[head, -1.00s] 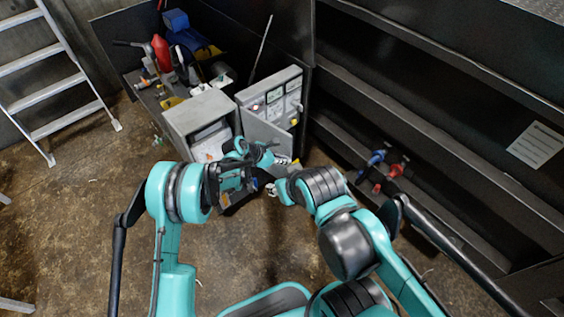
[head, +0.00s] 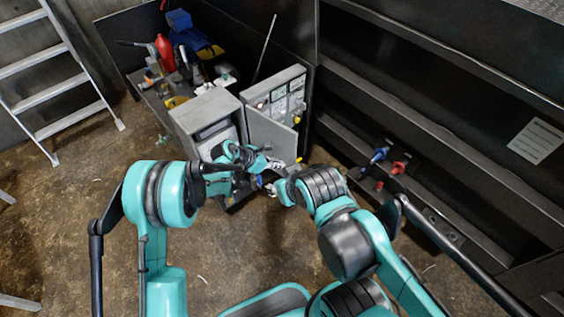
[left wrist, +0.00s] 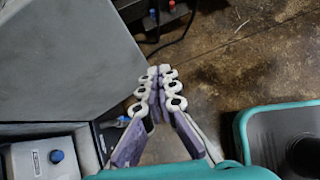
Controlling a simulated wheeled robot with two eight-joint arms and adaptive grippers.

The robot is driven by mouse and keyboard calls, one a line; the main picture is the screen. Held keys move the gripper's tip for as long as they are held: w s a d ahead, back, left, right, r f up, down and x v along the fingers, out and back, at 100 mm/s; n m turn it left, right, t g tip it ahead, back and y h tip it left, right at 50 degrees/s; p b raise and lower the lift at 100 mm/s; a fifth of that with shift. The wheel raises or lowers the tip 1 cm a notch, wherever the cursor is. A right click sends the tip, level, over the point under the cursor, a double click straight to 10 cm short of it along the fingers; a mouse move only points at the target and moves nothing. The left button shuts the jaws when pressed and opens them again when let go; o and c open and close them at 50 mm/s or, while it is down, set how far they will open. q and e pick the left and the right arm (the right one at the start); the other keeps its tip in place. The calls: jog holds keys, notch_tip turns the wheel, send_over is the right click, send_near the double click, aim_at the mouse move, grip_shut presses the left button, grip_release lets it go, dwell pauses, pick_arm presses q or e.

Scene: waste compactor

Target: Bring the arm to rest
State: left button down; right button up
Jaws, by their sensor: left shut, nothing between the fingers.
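My left arm comes in from the left in the head view. My left gripper (head: 274,164) is in front of the open grey cabinet and beside its door. It also shows in the left wrist view (left wrist: 166,72), where its two fingers lie together with nothing between them. It hangs clear above the brown floor. My right arm (head: 322,187) reaches in from the lower right. Its fingers are not clearly visible, so I cannot tell their state.
A grey cabinet (head: 205,108) stands open, its door (head: 270,136) swung right. Beside it is a panel with gauges (head: 283,97). A cluttered bench (head: 180,85) is behind. Blue and red connectors (head: 379,155) sit on the dark compactor at right. A ladder (head: 62,75) leans at left.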

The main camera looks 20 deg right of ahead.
pick_arm(q)
jog(key=a+r, duration=0.1)
jog(key=s+a+r+p, duration=0.1)
jog(key=a+r, duration=0.1)
jog(key=r, duration=0.1)
jog(key=shift+s+a, duration=0.35)
jog(key=shift+s, duration=0.05)
jog(key=shift+f, duration=0.1)
